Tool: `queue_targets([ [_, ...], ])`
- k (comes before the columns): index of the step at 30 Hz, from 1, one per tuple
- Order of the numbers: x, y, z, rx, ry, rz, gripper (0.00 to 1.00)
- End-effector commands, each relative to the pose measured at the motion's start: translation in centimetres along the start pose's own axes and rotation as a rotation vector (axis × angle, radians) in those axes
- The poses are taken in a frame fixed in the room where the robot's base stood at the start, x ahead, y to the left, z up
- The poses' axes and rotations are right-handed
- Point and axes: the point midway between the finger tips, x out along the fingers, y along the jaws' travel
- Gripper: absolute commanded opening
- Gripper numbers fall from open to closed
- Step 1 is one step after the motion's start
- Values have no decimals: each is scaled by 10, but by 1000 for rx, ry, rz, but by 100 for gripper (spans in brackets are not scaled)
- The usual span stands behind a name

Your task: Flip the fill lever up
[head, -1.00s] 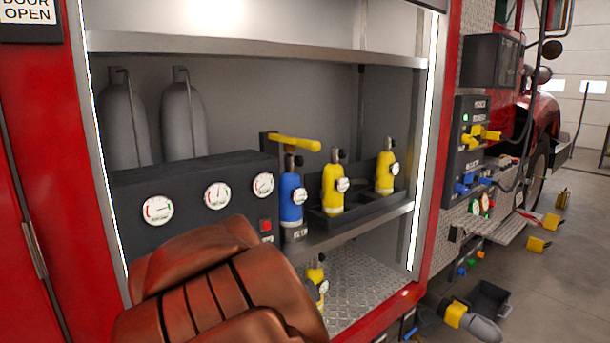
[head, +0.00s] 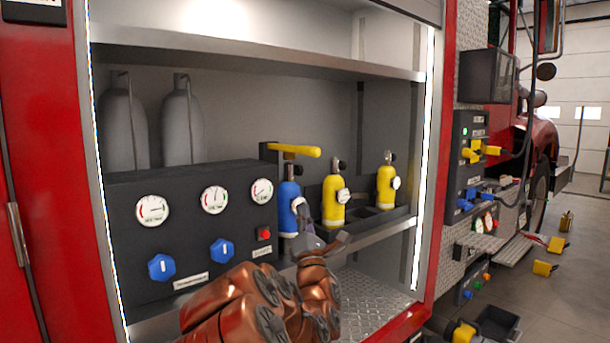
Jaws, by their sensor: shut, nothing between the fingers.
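The fill lever seems to be the yellow handle (head: 295,150) in the head view. It lies about level, reaching right from a dark bracket at the right top corner of the black gauge panel (head: 205,248). My gripper (head: 300,208) is small and partly blurred against the blue cylinder. It is shut and empty, below the yellow handle and apart from it in the picture. Its tip overlaps the blue cylinder (head: 288,208); I cannot tell whether they touch. My copper-coloured arm hides part of the lower shelf.
Two yellow cylinders (head: 333,205) (head: 386,188) stand in a black tray right of the lever. A metal shelf (head: 250,55) runs above. The panel has gauges, blue knobs (head: 161,267) and a red button (head: 263,233). The compartment's right post (head: 432,150) bounds it.

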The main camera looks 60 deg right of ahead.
Motion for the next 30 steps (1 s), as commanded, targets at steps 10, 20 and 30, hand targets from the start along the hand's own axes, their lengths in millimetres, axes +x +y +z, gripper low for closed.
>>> queue_targets([
  [10,-5,3,8,-116,-25,94,0],
  [20,-2,3,8,-113,-26,92,0],
  [30,34,7,10,-112,-28,93,0],
])
